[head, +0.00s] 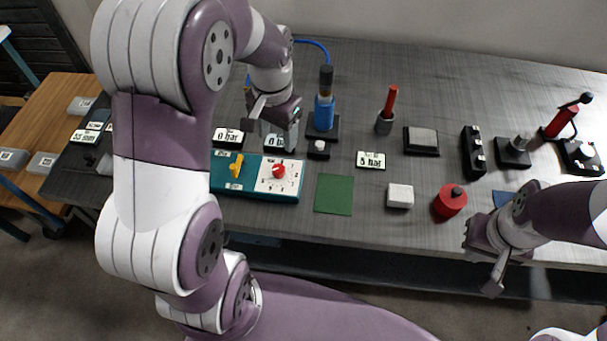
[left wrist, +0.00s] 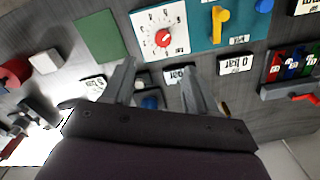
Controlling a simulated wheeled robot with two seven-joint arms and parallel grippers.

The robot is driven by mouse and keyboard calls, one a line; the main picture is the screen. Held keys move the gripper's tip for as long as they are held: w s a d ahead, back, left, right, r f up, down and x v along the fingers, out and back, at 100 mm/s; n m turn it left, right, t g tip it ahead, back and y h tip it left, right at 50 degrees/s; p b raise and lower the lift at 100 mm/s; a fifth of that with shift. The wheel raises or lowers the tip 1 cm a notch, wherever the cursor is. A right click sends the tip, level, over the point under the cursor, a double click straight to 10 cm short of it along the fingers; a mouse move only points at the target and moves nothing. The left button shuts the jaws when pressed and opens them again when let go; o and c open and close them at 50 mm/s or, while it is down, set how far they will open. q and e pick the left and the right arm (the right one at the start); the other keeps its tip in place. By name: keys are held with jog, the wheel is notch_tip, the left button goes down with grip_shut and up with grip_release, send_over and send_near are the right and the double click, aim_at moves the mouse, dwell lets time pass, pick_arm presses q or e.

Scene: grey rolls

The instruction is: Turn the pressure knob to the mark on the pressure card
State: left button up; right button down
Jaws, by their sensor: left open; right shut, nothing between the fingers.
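The red pressure knob (head: 279,170) sits on a white dial (head: 265,185) at the right end of a teal panel; the left wrist view shows it too (left wrist: 163,39). Its exact pointing is too small to read. A card reading 5 bar (head: 371,159) lies right of the panel. Two cards behind the panel end in "0 bar" (head: 228,136) (head: 275,142), the second partly hidden by my gripper. Which is the pressure card I cannot tell. My left gripper (head: 276,125) is open and empty behind the knob, apart from it. My right gripper (head: 491,284) is shut and empty at the front right.
A yellow handle (head: 236,165) stands on the panel beside the dial. A blue cylinder (head: 324,112) stands behind. A green mat (head: 333,194), white block (head: 400,196) and red weight (head: 450,201) lie to the right. Black fixtures (head: 473,152) stand further right.

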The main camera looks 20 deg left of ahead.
aim_at(278, 168)
pick_arm(q)
jog(key=f, duration=1.2)
jog(key=shift+w+a+f+b, duration=0.1)
jog(key=shift+a+f+b, duration=0.2)
jog(key=c, duration=1.1)
